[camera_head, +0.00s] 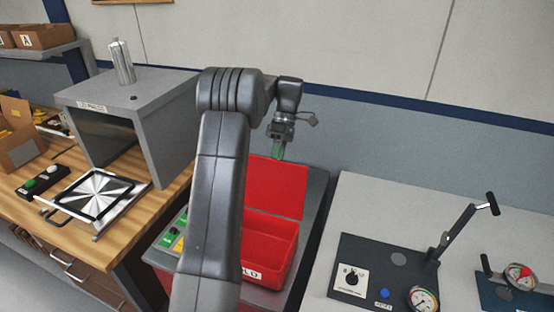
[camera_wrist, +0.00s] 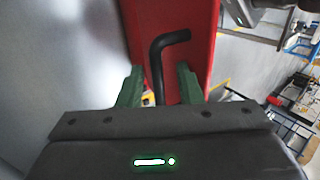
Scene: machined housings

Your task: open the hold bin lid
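The red hold bin (camera_head: 262,247) stands in the middle, its label partly hidden by my arm. Its red lid (camera_head: 276,187) stands raised at the back, and the inside of the bin shows. My gripper (camera_head: 279,150) is behind the lid's upper edge, fingers pointing down. In the wrist view the red lid (camera_wrist: 140,22) lies beyond the fingers, with a bent black handle (camera_wrist: 157,65) on it. The two green fingers of the gripper (camera_wrist: 160,82) are spread on either side of the handle, with gaps showing. They hold nothing.
Green and yellow buttons (camera_head: 172,232) sit left of the bin, partly behind my arm. A grey box machine (camera_head: 150,100) and a metal-topped plate (camera_head: 98,195) stand on the wooden bench at left. A lever fixture with a gauge (camera_head: 385,270) is on the right-hand table.

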